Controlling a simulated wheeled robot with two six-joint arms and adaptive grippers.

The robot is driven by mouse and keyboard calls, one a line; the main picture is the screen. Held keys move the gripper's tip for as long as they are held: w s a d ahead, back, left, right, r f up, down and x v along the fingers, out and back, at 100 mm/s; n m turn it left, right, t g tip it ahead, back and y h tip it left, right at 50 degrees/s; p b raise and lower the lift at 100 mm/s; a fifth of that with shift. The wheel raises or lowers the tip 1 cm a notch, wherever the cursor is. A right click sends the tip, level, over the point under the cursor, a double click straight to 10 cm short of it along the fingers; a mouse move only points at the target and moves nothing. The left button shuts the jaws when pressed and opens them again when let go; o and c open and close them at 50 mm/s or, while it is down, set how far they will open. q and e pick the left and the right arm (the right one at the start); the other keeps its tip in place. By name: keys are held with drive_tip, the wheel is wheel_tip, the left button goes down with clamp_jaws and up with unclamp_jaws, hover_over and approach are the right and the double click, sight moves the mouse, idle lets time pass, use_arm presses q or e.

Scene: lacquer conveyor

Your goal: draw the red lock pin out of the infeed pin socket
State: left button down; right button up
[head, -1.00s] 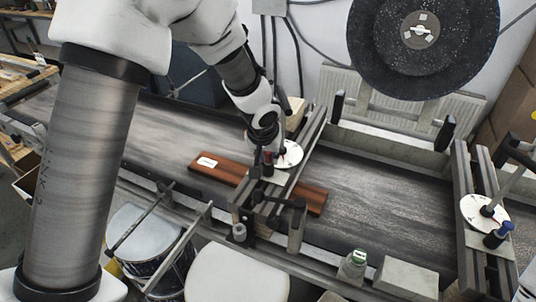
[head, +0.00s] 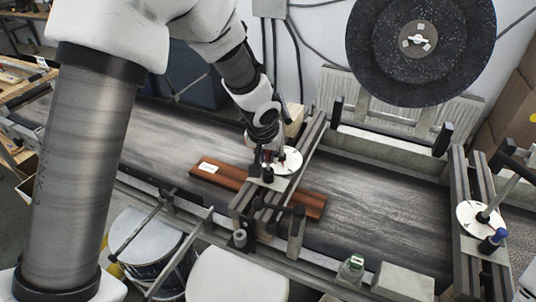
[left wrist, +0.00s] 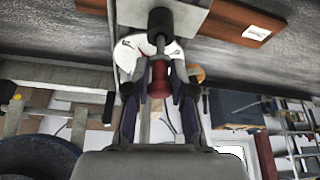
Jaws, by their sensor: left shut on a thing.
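The red lock pin (left wrist: 158,78) stands between the fingers of my left gripper (left wrist: 158,88), which is shut on its red grip. A short grey shaft shows between the red grip and the black infeed pin socket (left wrist: 160,20) in the left wrist view. I cannot tell whether the shaft's tip is still inside the socket. In the head view my left gripper (head: 267,152) is just above the socket (head: 268,174) on the infeed gate's plate, and the fingers mostly hide the pin. My right gripper is not in view.
A white round dial (head: 286,161) sits close beside the socket. A reddish-brown board (head: 222,174) lies on the dark conveyor belt (head: 375,195) and passes under the gate. Another gate at the right carries a blue pin (head: 499,236) and a white dial (head: 472,218).

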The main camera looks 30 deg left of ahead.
use_arm(q)
drive_tip(key=shift+r+p, duration=1.05)
drive_tip(key=shift+r, duration=0.55)
drive_tip(key=shift+r+p, duration=1.2)
drive_tip(key=shift+r, duration=0.35)
drive_tip(key=shift+f, duration=0.15)
